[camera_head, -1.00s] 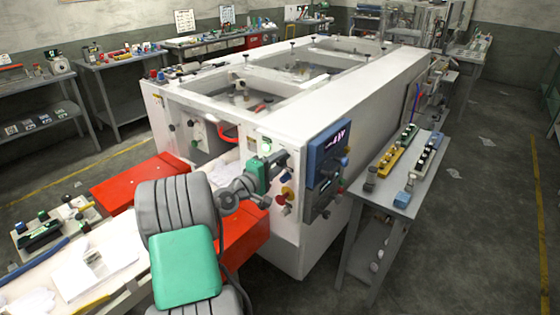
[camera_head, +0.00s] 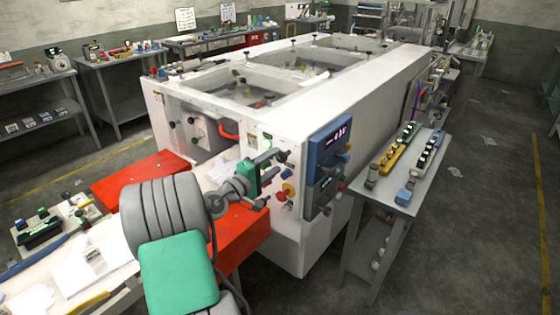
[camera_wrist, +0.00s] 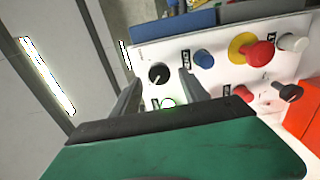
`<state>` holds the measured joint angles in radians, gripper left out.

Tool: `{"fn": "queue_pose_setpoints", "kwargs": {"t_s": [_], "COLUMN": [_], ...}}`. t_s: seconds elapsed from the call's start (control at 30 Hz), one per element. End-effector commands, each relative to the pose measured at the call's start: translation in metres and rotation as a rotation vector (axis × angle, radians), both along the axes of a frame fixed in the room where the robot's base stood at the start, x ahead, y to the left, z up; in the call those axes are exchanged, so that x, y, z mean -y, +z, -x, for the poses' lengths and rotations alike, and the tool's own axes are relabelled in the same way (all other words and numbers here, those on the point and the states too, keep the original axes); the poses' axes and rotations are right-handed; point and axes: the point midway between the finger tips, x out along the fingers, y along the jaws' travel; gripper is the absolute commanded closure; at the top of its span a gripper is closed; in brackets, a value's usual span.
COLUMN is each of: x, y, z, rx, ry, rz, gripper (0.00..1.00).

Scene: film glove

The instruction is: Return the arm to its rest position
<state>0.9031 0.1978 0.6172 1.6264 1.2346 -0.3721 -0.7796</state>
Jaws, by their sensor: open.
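My gripper (camera_head: 274,164) is in front of the control panel on the near end of the large white machine (camera_head: 285,110). It is open, with nothing between its fingers. I cannot tell the exact gap to the panel. My arm's grey sleeve and green link fill the lower left of the head view.
A blue display box (camera_head: 328,145) sticks out just right of my gripper. A red bench (camera_head: 240,232) lies below it. A grey side table (camera_head: 400,195) with colored parts stands at right. A work surface with papers (camera_head: 75,275) lies at left.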

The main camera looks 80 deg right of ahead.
Motion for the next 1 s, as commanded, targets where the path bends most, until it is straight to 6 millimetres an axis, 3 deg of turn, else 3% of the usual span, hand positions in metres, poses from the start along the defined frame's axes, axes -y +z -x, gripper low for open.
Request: {"fn": "queue_pose_setpoints", "kwargs": {"t_s": [0.1,0.23,0.73,0.77,0.83,1.0], "x": [-0.022,-0.035,-0.039,-0.042,-0.050,-0.096], "y": [-0.003,-0.001,-0.003,-0.010,-0.042,-0.150], "z": [-0.010,-0.015,-0.012,-0.006,0.002,0.005], "rx": [-0.001,-0.001,0.066,0.115,0.259,0.509], "ry": [0.003,0.000,-0.014,-0.045,-0.116,-0.271], "rz": [0.000,0.000,0.017,0.011,-0.047,-0.309], "gripper": [0.47,0.47,0.47,0.47,0.47,0.47]}}
